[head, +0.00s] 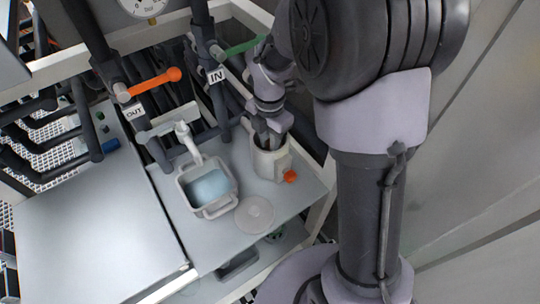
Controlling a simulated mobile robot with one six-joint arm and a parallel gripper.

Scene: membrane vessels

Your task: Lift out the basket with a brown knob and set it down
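My gripper (271,130) points down into the mouth of a white cylindrical vessel (268,165) on the grey work surface. Its fingertips are at or below the rim, and I cannot tell whether they are open or shut. The inside of the vessel is hidden by the gripper and the near wall. A flat round grey disc, like a lid (254,214), lies on the surface in front of the vessel.
A grey basin (217,209) with blue contents stands left of the vessel, under a white tap (187,140). Behind are pipes with an orange handle (150,84) marked OUT and a green handle (244,47) marked IN. The grey worktop (95,225) at left is mostly clear.

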